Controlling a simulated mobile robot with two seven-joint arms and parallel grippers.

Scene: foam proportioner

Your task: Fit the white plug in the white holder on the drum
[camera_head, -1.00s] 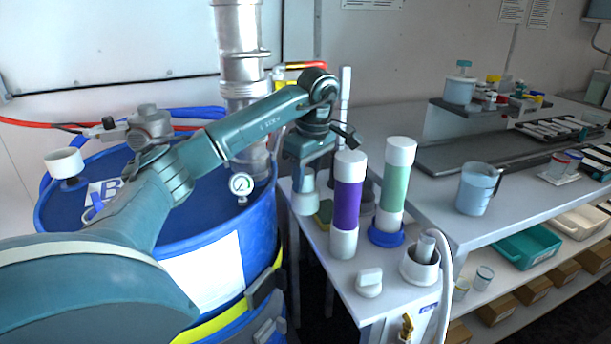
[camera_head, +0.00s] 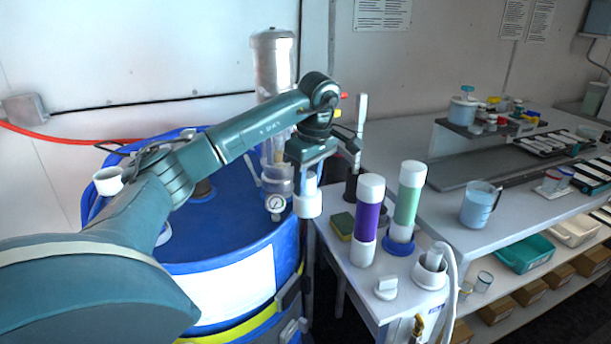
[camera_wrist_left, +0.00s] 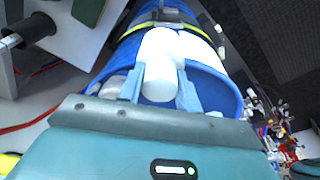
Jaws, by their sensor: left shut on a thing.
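My left gripper (camera_head: 306,170) is shut on a white cylindrical piece, which I take to be the white plug (camera_head: 307,204). It hangs upright beside the right rim of the blue drum (camera_head: 222,218), near the side table's left edge. In the left wrist view the plug (camera_wrist_left: 160,62) is between the light blue fingers, with the drum beyond. A white cup-like piece, apparently the white holder (camera_head: 108,181), shows at the drum's far left, behind my left arm. My arm hides part of the drum top. My right gripper is not in view.
The side table bears a purple tube (camera_head: 367,220), a green tube (camera_head: 409,200), a sponge (camera_head: 342,225) and a small white knob-shaped piece (camera_head: 386,287).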

